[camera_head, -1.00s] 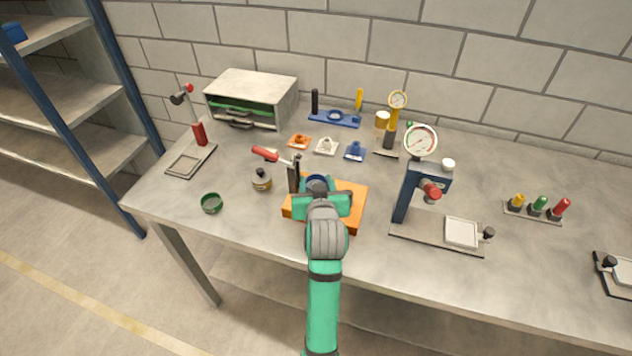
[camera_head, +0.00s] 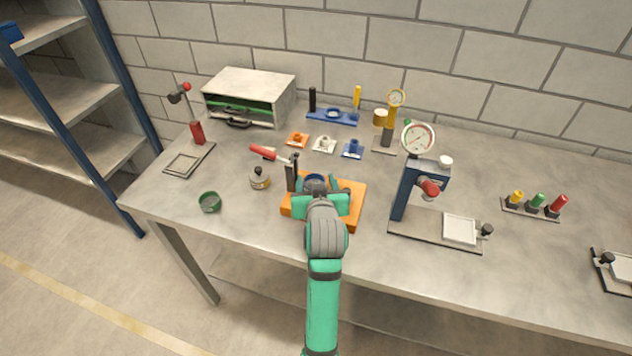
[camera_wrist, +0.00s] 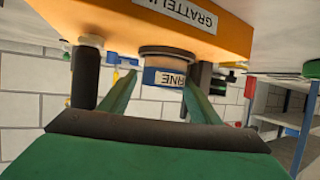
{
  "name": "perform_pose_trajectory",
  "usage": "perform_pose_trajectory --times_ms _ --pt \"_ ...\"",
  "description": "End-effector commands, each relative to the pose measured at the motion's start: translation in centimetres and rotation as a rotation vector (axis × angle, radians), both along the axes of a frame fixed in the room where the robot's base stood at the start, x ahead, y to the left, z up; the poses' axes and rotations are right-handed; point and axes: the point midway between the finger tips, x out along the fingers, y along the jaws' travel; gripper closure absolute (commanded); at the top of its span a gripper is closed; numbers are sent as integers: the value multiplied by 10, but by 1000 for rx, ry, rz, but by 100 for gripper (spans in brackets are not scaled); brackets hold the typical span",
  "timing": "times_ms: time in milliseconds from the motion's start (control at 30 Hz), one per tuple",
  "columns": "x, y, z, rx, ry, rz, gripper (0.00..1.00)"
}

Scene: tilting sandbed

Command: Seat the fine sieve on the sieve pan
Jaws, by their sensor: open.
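A short round piece with a blue band and a tan rim (camera_wrist: 166,72) stands on an orange block (camera_wrist: 225,25); its label ends in "RNE". It also shows as a dark blue ring on the orange block in the head view (camera_head: 315,181). I cannot tell whether it is the fine sieve or the sieve pan. My gripper (camera_head: 320,192) is open over the block, with its green fingers on either side of the round piece in the wrist view; contact cannot be told. A green round cup-like piece (camera_head: 209,202) stands alone on the bench at left.
A dark post with a red-handled lever (camera_head: 264,152) rises beside the block's left side, close to my gripper. A small bottle (camera_head: 259,178) stands left of it. A gauge press (camera_head: 405,195) stands at right. The front bench between green piece and block is clear.

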Motion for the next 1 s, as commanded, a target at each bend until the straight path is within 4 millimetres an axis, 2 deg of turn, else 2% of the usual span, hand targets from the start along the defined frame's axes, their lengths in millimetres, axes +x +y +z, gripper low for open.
perform_pose_trajectory --times_ms 33,267,367,800,1000 --pt "0 8 0 3 -1 15 34" --pt "-1 10 1 3 -1 18 34" --pt "-8 9 4 2 -2 19 34" --pt "-78 -3 33 2 -2 7 34" --pt "-96 -6 40 2 -1 4 34"
